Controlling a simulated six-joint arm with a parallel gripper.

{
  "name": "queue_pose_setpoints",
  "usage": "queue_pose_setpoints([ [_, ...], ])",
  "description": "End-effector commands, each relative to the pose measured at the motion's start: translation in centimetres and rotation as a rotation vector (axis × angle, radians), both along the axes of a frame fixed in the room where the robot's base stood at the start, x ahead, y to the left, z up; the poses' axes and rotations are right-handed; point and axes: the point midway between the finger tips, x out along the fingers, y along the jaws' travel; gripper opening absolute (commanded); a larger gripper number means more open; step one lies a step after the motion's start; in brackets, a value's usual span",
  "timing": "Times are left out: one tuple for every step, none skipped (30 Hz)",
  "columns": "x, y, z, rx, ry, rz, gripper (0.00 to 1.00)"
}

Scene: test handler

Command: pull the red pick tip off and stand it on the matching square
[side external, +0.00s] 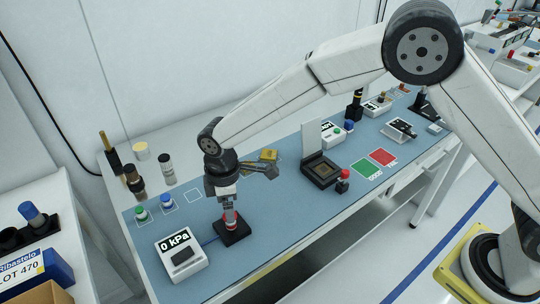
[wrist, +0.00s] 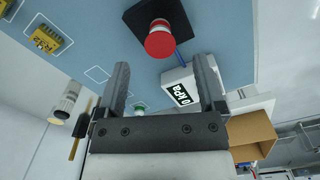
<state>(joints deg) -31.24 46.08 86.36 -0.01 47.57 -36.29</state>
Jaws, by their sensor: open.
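The red pick tip (wrist: 160,40) sits upright on a dark square base (wrist: 184,16) in the wrist view, with its round red top facing my camera. In the side view the base (side external: 234,236) rests on the blue mat beside the gauge box, and the tip is mostly hidden by my gripper (side external: 230,208). My gripper is directed down over the base. In the wrist view my gripper (wrist: 162,82) has its fingers wide apart with nothing between them. An empty pale outlined square (side external: 194,195) lies on the mat; I cannot tell its colour match.
A green tip (side external: 141,213) and a blue tip (side external: 166,201) stand in neighbouring outlined squares. The gauge box (side external: 180,256) reads 0 kPa. A black socket (side external: 321,170) with an open lid, a red knob (side external: 344,174), and green (side external: 366,168) and red (side external: 383,157) pads lie to the right.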

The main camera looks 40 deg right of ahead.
Motion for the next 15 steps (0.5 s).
queue_pose_setpoints([
  [-0.1,0.0,-0.6,-0.001,0.003,-0.001,0.88],
  [-0.1,0.0,-1.0,-0.001,0.003,-0.001,0.88],
  [0.0,0.0,-1.4,-0.001,0.002,-0.001,0.88],
  [0.0,0.0,-1.8,-0.001,0.002,-0.001,0.88],
  [0.0,0.0,-2.1,-0.002,0.003,-0.001,0.88],
  [0.0,-0.1,-2.6,-0.002,0.003,-0.001,0.88],
  [0.0,-0.1,-3.0,-0.001,0.002,-0.001,0.88],
  [0.0,0.0,-3.3,-0.001,0.002,-0.001,0.88],
  [-0.1,-0.1,-3.8,-0.001,0.003,-0.001,0.88],
  [-0.1,-0.1,-4.1,-0.001,0.003,-0.001,0.88],
  [0.0,0.0,-4.4,-0.001,0.002,-0.001,0.88],
  [0.0,0.0,-4.8,-0.001,0.0,-0.001,0.88],
  [0.0,0.0,-5.0,-0.001,0.0,-0.001,0.88],
  [0.0,0.0,-5.2,-0.001,0.001,-0.001,0.88],
  [0.0,0.0,-5.5,-0.001,0.0,-0.001,0.88],
])
